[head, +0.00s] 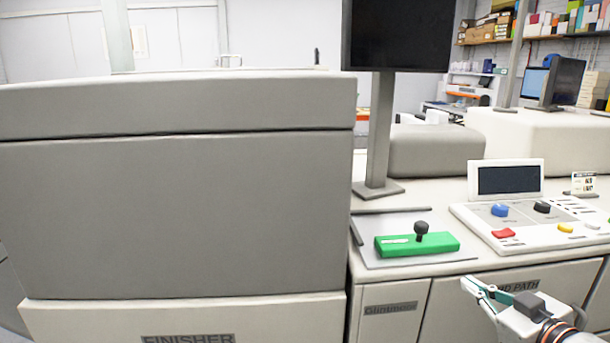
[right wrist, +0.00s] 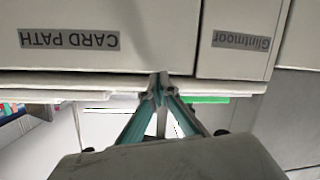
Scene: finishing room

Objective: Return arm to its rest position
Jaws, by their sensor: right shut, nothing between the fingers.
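My right gripper (head: 470,284) is at the lower right of the head view, in front of the cabinet front marked "CARD PATH" (head: 565,283). It is below and to the right of the green block. In the right wrist view its fingertips (right wrist: 158,82) meet with nothing between them. The wrist view shows the "CARD PATH" label (right wrist: 70,39) upside down. My left gripper is not in view.
A green block with a black knob (head: 417,245) lies on a grey plate on the counter. A control panel (head: 535,222) is to its right. The large grey finisher (head: 175,215) fills the left. A monitor (head: 400,35) stands behind.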

